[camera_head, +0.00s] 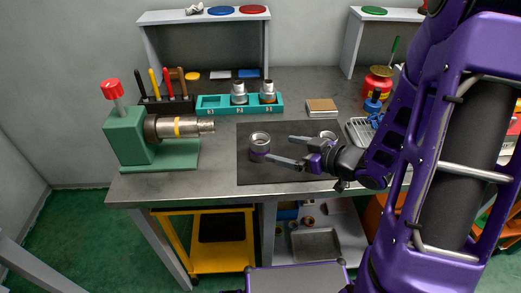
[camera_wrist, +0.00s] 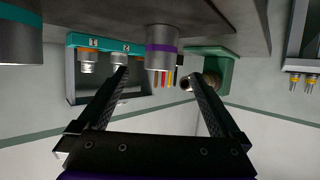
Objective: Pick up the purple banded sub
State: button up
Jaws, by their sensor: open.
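The purple banded sub (camera_wrist: 162,50) is a grey metal cylinder with a purple band, seen in the wrist view between the lines of my two fingers, near their tips. In the head view the sub (camera_head: 260,139) stands upright on the dark mat (camera_head: 250,173), its hollow top showing. My gripper (camera_head: 270,148) is open, with its fingers reaching left towards the sub. In the wrist view my gripper (camera_wrist: 160,73) has nothing clamped between its fingers. I cannot tell whether a finger touches the sub.
Another sub (camera_wrist: 20,40) stands on the mat, partly behind my gripper in the head view. A teal rack (camera_head: 212,109) behind the mat holds two subs. A green vise (camera_head: 127,137) at left holds a yellow-banded pipe (camera_head: 177,127). A small tan-topped block (camera_head: 321,106) lies behind the mat.

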aim_at(254, 141)
jog(key=b+x, duration=0.1)
jog(key=x, duration=0.6)
jog(key=shift+w, duration=0.1)
jog(key=shift+x, duration=2.75)
jog(key=shift+a+r, duration=0.1)
jog(key=shift+r, duration=0.1)
jog(key=shift+c, duration=0.2)
grip_shut()
